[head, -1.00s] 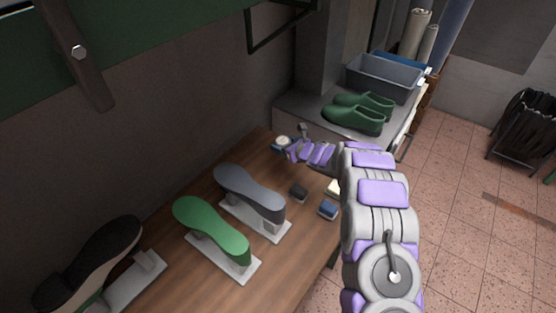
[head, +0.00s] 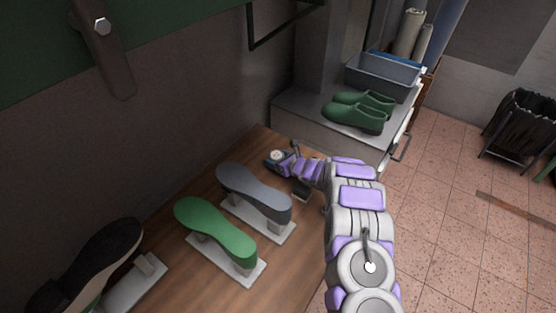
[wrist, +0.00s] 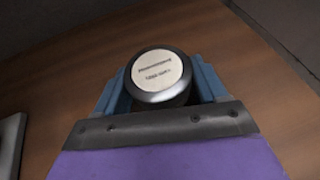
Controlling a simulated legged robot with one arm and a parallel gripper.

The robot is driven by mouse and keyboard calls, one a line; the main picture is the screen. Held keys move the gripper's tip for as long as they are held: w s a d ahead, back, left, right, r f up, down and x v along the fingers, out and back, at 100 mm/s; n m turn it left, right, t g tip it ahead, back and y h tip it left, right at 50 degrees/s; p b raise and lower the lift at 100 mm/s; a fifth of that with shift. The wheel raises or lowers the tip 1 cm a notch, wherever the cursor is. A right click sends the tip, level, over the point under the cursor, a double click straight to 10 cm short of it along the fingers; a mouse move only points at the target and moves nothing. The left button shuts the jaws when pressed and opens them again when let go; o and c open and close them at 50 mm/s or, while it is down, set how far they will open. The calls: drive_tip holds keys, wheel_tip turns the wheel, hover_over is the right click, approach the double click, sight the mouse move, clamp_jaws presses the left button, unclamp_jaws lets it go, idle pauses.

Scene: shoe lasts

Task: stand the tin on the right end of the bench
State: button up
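The tin (head: 277,156) is round and dark-rimmed, with a pale printed lid. It is upright at the far right end of the wooden bench (head: 285,265), close to the back wall. In the wrist view the tin (wrist: 161,77) sits between the blue fingers of my gripper (wrist: 165,88), which press close on both sides. My gripper (head: 282,160) also shows in the head view, shut on the tin. Its lower part is hidden, so I cannot tell whether its base touches the wood.
A grey last (head: 254,193) and a green last (head: 215,229) stand on the bench, with a dark-soled shoe (head: 95,262) at left. A small dark block (head: 301,190) lies beside my arm. Green clogs (head: 358,112) and a grey bin (head: 382,78) sit on the cabinet beyond.

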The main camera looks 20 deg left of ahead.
drive_tip(key=shift+o, duration=0.8)
drive_tip(key=shift+s+a+f, duration=0.1)
drive_tip(key=shift+s+f, duration=0.05)
drive_tip(key=shift+o, duration=0.7)
drive_tip(key=shift+d+f, duration=0.1)
drive_tip(key=shift+d, duration=0.15)
drive_tip(key=shift+o, duration=0.2)
drive_tip(key=shift+d+r, duration=0.25)
drive_tip(key=shift+d, duration=0.55)
drive_tip(key=shift+a, duration=0.4)
drive_tip(key=shift+s+d+r, duration=0.25)
drive_tip(key=shift+d, duration=0.1)
drive_tip(key=p+v, duration=0.1)
drive_tip(key=v, duration=0.8)
drive_tip(key=shift+w+d, duration=0.1)
drive_tip(key=shift+d, duration=0.2)
drive_tip(key=shift+s+d+r, duration=0.25)
drive_tip(key=shift+s+d, duration=0.1)
drive_tip(key=shift+s, duration=0.05)
drive_tip(key=shift+s+p, duration=0.1)
drive_tip(key=shift+p, duration=0.2)
drive_tip(key=shift+d, duration=0.15)
